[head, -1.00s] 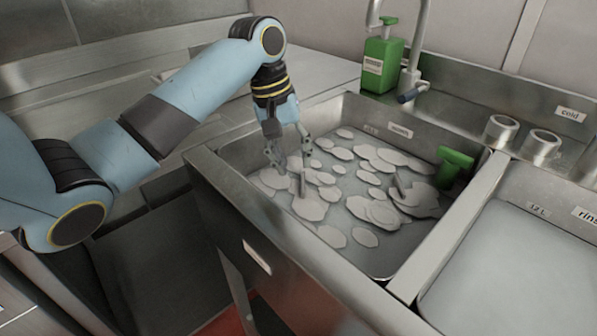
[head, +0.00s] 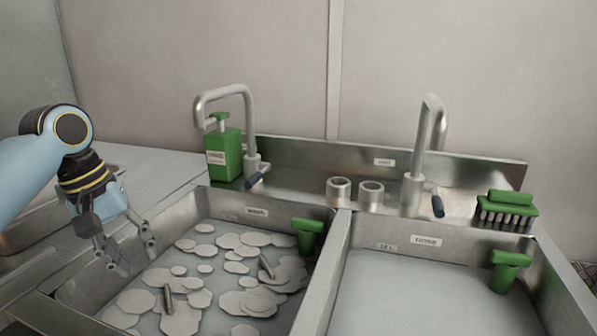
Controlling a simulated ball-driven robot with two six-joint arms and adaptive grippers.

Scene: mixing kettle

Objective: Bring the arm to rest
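My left arm comes in from the left edge. Its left gripper (head: 136,258) points down over the left side of the wash sink (head: 325,262), with its two fingers spread apart and nothing between them. The sink holds water with pale foam patches (head: 250,300) on it. Two small grey upright pieces (head: 167,298) stick up among the foam; what they belong to is hidden. My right gripper is not in view.
A rinse sink (head: 400,290) lies to the right. Each sink has a green handled piece (head: 308,232) at its wall. Behind stand a green soap bottle (head: 224,155), two taps (head: 247,120), two metal cups (head: 339,190) and a green brush (head: 507,208).

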